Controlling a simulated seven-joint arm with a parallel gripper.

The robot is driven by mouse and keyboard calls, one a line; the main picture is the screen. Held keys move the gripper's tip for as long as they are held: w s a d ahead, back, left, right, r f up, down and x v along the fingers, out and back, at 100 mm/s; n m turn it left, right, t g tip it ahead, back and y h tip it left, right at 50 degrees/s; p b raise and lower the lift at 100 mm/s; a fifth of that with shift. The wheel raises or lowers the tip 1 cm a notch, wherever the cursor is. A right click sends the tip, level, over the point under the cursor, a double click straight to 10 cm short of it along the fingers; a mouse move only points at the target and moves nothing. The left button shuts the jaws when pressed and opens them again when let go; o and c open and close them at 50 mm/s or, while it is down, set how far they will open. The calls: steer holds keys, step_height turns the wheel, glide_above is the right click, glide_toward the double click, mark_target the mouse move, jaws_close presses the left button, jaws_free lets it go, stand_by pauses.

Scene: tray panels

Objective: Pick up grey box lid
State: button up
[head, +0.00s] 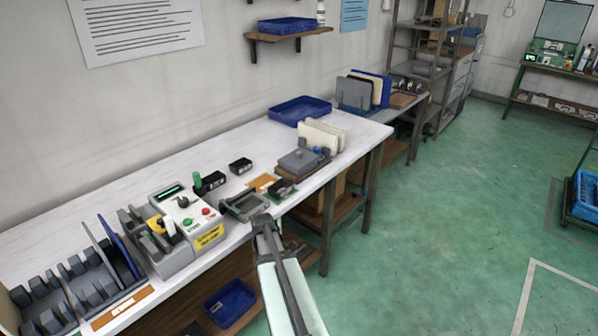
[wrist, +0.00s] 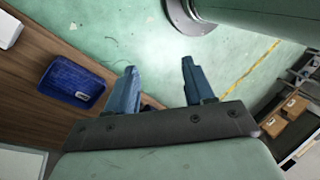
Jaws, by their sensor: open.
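A flat grey piece (head: 298,160) that looks like the grey box lid lies on a brown base near the right end of the white workbench. I cannot tell from here whether it is separate from what is under it. An open grey tray-like box (head: 243,206) sits at the bench's front edge. My gripper (head: 262,222) is at the front edge, just in front of that box and to the left of the lid. In the wrist view my gripper (wrist: 159,76) has its two blue fingers apart with nothing between them. No lid shows in the wrist view.
A control box with buttons (head: 188,215) and a slotted rack (head: 75,285) stand left on the bench. Cream panels (head: 322,136) stand behind the lid, beside a blue tray (head: 300,110). A blue bin (wrist: 72,80) sits on the lower shelf.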

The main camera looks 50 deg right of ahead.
mark_target(299, 150)
steer(key=w+d+r+n+t+h, duration=0.1)
steer(key=w+d+r+n, duration=0.15)
steer(key=d+r, duration=0.85)
steer(key=w+d+r+n+t+h, duration=0.1)
steer(key=w+d+r+n+h, duration=0.15)
steer(key=d+r, duration=0.85)
steer(key=w+d+r+n+t, duration=0.2)
steer(key=w+d+r+n, duration=0.1)
steer(key=w+d+r, duration=1.3)
steer(key=f, duration=0.4)
steer(key=w+f, duration=0.1)
steer(key=f, duration=0.8)
steer(key=shift+w+d+f, duration=0.25)
steer(key=shift+d+f, duration=0.1)
steer(key=shift+f, duration=0.05)
steer(key=shift+c, duration=0.5)
jaws_close()
